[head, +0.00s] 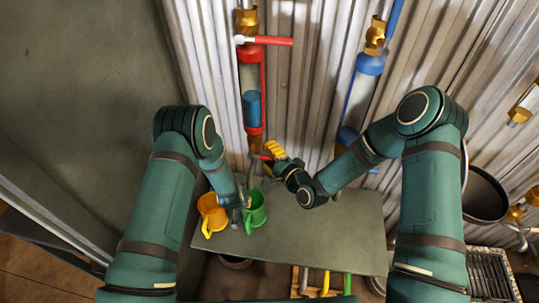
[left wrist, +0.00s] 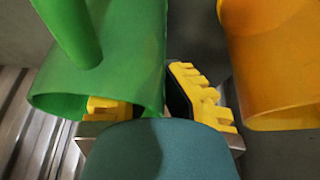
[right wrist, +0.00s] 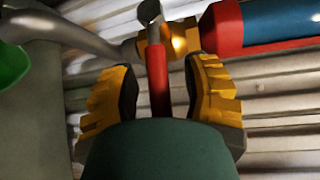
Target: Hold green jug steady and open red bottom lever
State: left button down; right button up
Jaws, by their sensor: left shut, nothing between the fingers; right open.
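The green jug (head: 257,214) stands on a grey shelf beside the orange jug. My left gripper (head: 243,203) is at the green jug's orange-jug side. In the left wrist view one yellow finger shows at the green jug's (left wrist: 125,60) mouth, the other outside its wall. The gripper is shut; a firm hold on the wall does not show. The red bottom lever (head: 266,157) is at the foot of the red pipe. My right gripper (head: 273,151) is open there. In the right wrist view the lever (right wrist: 158,80) lies between its fingers, with gaps at both sides.
The orange jug (head: 211,213) stands close left of the green one. The red pipe has a red upper lever (head: 270,41). A blue pipe (head: 362,85) runs to its right. The shelf's (head: 330,235) right part is clear. A metal spout (right wrist: 70,35) bends beside the bottom valve.

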jog(key=shift+c, duration=0.4)
grip_shut()
jog(key=shift+w+a+r+n+g+h, duration=0.1)
jog(key=shift+a+r+n+g+h, duration=0.2)
jog(key=shift+r+n+g+h, duration=0.65)
jog(key=shift+w+a+r+n+g+h, duration=0.1)
jog(key=shift+a+r+n+g+h, duration=0.4)
jog(key=shift+h, duration=0.75)
jog(key=shift+a+r+n+g+h, duration=0.15)
jog(key=shift+r+n+g+h, duration=0.3)
jog(key=shift+r+n+h, duration=0.5)
jog(key=shift+f, duration=0.15)
